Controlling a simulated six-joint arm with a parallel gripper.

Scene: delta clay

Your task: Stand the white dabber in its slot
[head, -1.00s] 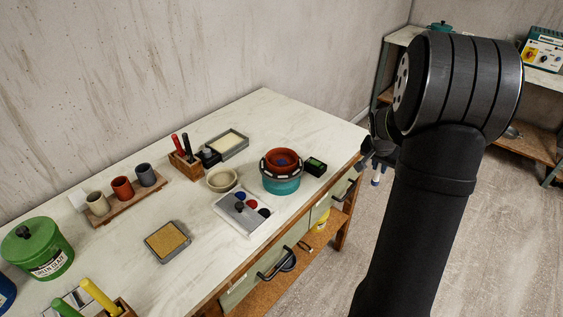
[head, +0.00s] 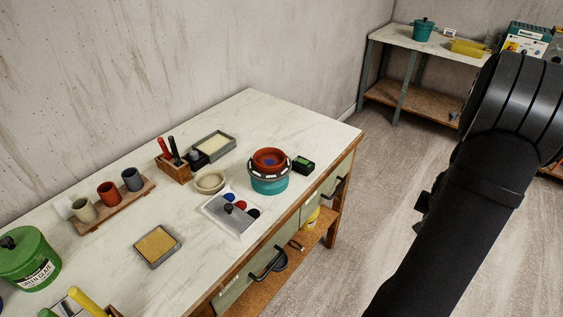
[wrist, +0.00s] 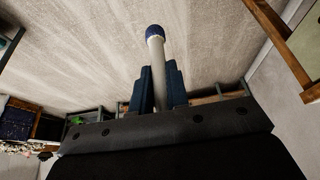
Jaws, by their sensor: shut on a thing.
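The white dabber (wrist: 157,62) is a pale stick with a dark blue tip, seen in the wrist view. My gripper (wrist: 160,80) is shut on it, with a dark blue finger on each side and the blue tip sticking out beyond them. The dabber is held in the air over the floor, away from the bench. In the head view my gripper and the dabber are hidden or out of frame. A small wooden block (head: 176,174) with one red and one black tool standing in it is at the back of the bench; any free slot is too small to make out.
The bench (head: 115,240) also holds a tray of three cups (head: 115,203), a teal pot with a red bowl (head: 269,177), a cream bowl (head: 210,182), a palette (head: 231,213) and a sponge tray (head: 157,246). A shelf (head: 405,38) stands behind. Floor between is clear.

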